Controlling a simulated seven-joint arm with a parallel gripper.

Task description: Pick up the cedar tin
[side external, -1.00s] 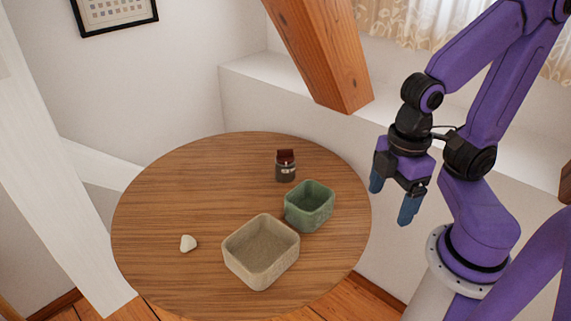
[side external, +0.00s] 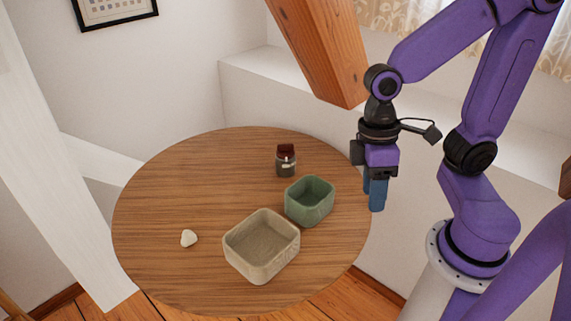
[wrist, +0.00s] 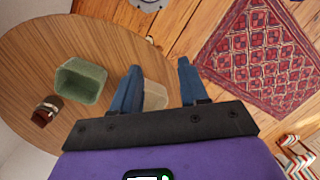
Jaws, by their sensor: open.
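The only tin-like thing is a small dark container with a reddish-brown top (side external: 286,160), which I take for the cedar tin. It stands upright toward the back of the round wooden table (side external: 165,200), behind the green bin. In the wrist view the tin (wrist: 45,112) is at the left, outside the span of my fingers. My gripper (side external: 376,200) hangs fingers-down near the table's right edge, right of the tin and apart from it. In the wrist view my gripper (wrist: 160,66) has its blue fingers spread, with nothing held between them.
A green bin (side external: 311,215) stands between the tin and a beige bin (side external: 262,265); both look empty. A pale stone-like lump (side external: 188,238) lies at the left. A slanted timber beam (side external: 325,55) comes down behind the table. The table's left side is mostly clear.

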